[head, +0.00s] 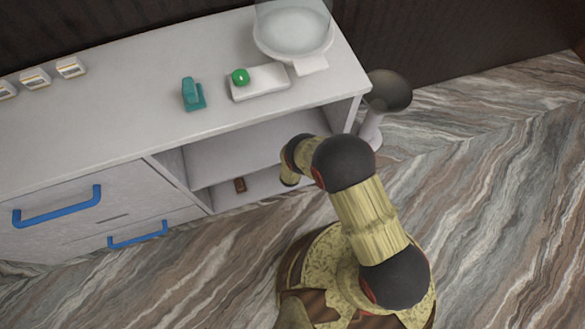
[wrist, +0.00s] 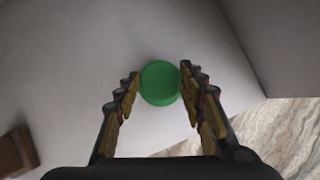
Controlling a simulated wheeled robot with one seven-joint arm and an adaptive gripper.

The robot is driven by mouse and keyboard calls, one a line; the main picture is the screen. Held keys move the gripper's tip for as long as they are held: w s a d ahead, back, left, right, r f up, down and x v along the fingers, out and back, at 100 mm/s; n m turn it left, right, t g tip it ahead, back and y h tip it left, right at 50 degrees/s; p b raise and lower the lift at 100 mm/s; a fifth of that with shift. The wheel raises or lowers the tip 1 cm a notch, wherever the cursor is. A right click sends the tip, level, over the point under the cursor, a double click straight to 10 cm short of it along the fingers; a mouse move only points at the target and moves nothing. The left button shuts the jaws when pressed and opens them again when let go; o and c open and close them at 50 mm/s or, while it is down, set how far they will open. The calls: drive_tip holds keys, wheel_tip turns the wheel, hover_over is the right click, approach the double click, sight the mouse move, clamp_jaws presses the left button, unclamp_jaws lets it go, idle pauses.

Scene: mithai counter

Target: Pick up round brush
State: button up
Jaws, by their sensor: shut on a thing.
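In the wrist view a green round thing (wrist: 160,82), which fits the round brush, sits between the two fingers of my gripper (wrist: 161,79). Both fingers reach its sides, and my gripper is shut on it. Only its smooth round face shows; no bristles can be made out. In the head view my arm reaches into the open shelf (head: 235,150) under the counter. My gripper and the held thing are hidden there by the arm and the counter.
A brown block (wrist: 17,152) lies left of my gripper on the shelf; the head view also shows it (head: 240,185). A shelf side wall stands at right. On the counter (head: 130,105) are a teal holder (head: 192,95), a green ball (head: 239,76) on a white base, and a scale (head: 292,42).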

drive_tip(key=c, duration=0.5)
drive_tip(key=shift+c, duration=0.2)
drive_tip(key=shift+r+p, duration=0.4)
drive_tip(key=shift+r, duration=0.2)
drive_tip(key=r+p, duration=0.2)
drive_tip(key=shift+s+r, duration=0.35)
drive_tip(key=shift+s, duration=0.05)
drive_tip(key=s+a+p, duration=0.2)
drive_tip(key=s+p, duration=0.2)
drive_tip(key=s, duration=1.3)
drive_tip(key=shift+f, duration=0.2)
drive_tip(key=o, duration=0.7)
drive_tip(key=shift+c, duration=1.2)
